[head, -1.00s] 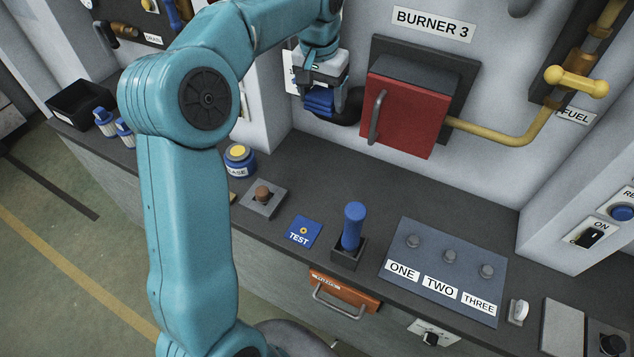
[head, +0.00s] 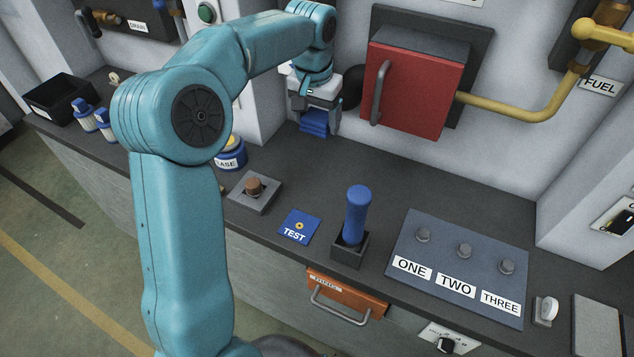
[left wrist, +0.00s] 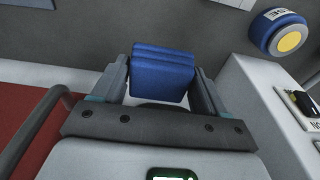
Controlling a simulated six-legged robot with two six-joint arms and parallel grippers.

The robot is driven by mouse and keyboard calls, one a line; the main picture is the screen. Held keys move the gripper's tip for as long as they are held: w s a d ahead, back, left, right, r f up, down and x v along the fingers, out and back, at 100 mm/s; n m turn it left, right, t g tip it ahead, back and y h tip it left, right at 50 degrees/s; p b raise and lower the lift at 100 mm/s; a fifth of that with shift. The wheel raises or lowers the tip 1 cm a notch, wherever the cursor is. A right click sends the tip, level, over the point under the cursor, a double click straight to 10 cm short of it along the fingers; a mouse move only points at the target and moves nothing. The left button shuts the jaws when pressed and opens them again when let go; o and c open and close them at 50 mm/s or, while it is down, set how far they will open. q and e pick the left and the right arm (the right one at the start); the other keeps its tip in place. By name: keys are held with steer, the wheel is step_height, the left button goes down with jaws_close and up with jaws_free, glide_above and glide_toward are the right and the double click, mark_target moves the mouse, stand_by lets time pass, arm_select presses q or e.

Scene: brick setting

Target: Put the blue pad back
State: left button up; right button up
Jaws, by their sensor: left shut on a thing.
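The blue pad (head: 314,122) is a ribbed blue block held between the fingers of my left gripper (head: 316,128). In the left wrist view the pad (left wrist: 162,72) sits between the two grey fingers (left wrist: 160,85), with its layered face showing. My left gripper is shut on it, over the back of the counter and left of the red burner door (head: 412,88). I cannot tell how far the pad is above the counter. My right gripper is not in view.
The dark counter (head: 300,178) is bare below the gripper. A blue jar (head: 230,159), a brown-knobbed block (head: 254,190), a TEST plate (head: 300,227), a blue-handled lever (head: 356,215) and a knob panel (head: 460,265) stand nearer its front. A black bin (head: 62,98) is far left.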

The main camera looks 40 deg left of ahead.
arm_select(q)
glide_above(317, 181)
steer(key=f, duration=1.3)
steer(key=shift+s+d+f, duration=0.1)
steer(key=shift+s+f, duration=0.1)
steer(key=shift+f, duration=0.15)
step_height(317, 181, down, 4)
steer(key=shift+r, duration=0.2)
steer(key=shift+f, duration=0.35)
steer(key=shift+f, duration=0.1)
steer(key=o, duration=1)
